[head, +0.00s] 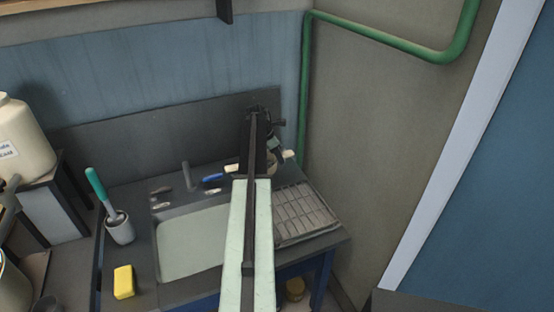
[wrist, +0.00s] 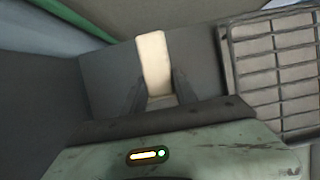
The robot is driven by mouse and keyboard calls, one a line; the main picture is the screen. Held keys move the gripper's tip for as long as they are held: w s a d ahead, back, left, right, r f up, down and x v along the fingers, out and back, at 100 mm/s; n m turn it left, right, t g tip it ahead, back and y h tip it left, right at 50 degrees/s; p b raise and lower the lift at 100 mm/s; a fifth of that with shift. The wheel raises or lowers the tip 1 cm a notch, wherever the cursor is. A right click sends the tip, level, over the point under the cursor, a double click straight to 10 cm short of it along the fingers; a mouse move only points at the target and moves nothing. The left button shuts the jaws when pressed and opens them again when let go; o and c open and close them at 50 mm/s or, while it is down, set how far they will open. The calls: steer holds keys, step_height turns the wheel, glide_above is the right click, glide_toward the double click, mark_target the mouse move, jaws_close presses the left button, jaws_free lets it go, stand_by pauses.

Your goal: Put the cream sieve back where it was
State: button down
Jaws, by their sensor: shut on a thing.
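The cream sieve (wrist: 154,62) shows in the wrist view as a plain cream block with its lower end between two dark fingers. My gripper (wrist: 157,88) is shut on it. I cannot make out any mesh. In the head view my gripper is at the far end of my arm, over the back right of the sink counter, partly hidden by the arm. A small cream piece (head: 288,156) beside it appears to be the sieve, just behind the drying rack (head: 303,212). I cannot tell whether it touches the counter.
The rack (wrist: 275,60) is close on the right in the wrist view. A green pipe (head: 304,90) runs up the back corner. The sink (head: 188,245), a blue brush (head: 213,178), a grey cup (head: 119,228) with a teal-handled tool, and a yellow sponge (head: 124,282) lie left.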

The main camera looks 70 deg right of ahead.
mark_target(278, 164)
steer(key=d, duration=0.2)
steer(key=w+d, duration=0.1)
steer(key=d, duration=0.1)
steer(key=shift+f, duration=0.2)
steer(key=f+b, duration=0.2)
steer(key=b, duration=0.1)
steer(key=f+b, duration=0.1)
steer(key=f, duration=0.1)
steer(key=shift+w+d, duration=0.1)
steer(key=shift+d, duration=0.25)
steer(key=shift+r, duration=0.2)
steer(key=shift+f, duration=0.25)
steer(key=c, duration=1)
jaws_free()
steer(key=shift+r, duration=0.1)
steer(key=shift+o, duration=0.2)
